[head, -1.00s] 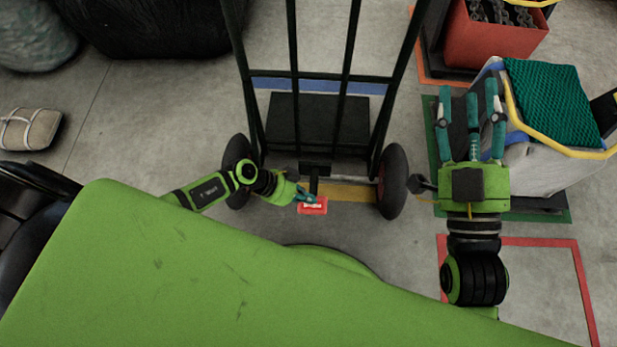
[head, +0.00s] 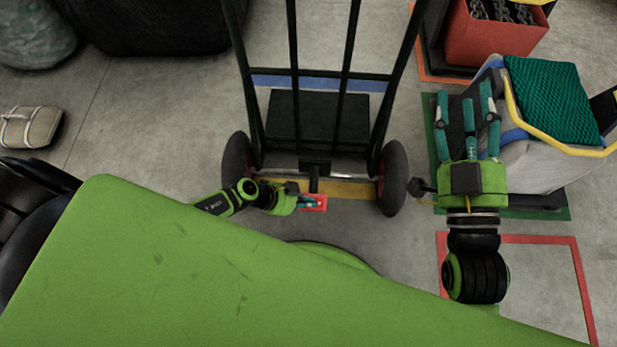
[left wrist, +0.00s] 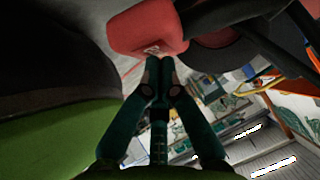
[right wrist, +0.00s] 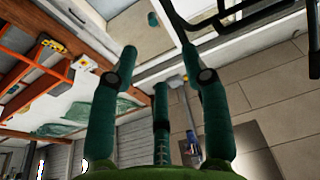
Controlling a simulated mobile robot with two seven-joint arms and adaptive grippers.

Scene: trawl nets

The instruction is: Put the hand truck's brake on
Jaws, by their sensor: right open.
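The hand truck (head: 287,120) stands upright ahead of me, with a wheel on each side. Its red brake pedal (head: 320,208) sticks out low between the wheels, toward me. In the left wrist view the pedal (left wrist: 148,27) is a red block just beyond the fingertips. My left gripper (head: 312,201) is over the pedal and partly hides it. Its fingers (left wrist: 160,64) are together with nothing visible between them. I cannot tell whether they touch the pedal. My right gripper (head: 468,98) is open and empty, well right of the hand truck; it also shows in the right wrist view (right wrist: 160,62).
A cart with a green net (head: 553,100) and yellow rail stands beside my right gripper. A red crate of chain (head: 495,42) is at the top right. Dark bundles (head: 150,25) lie at the upper left.

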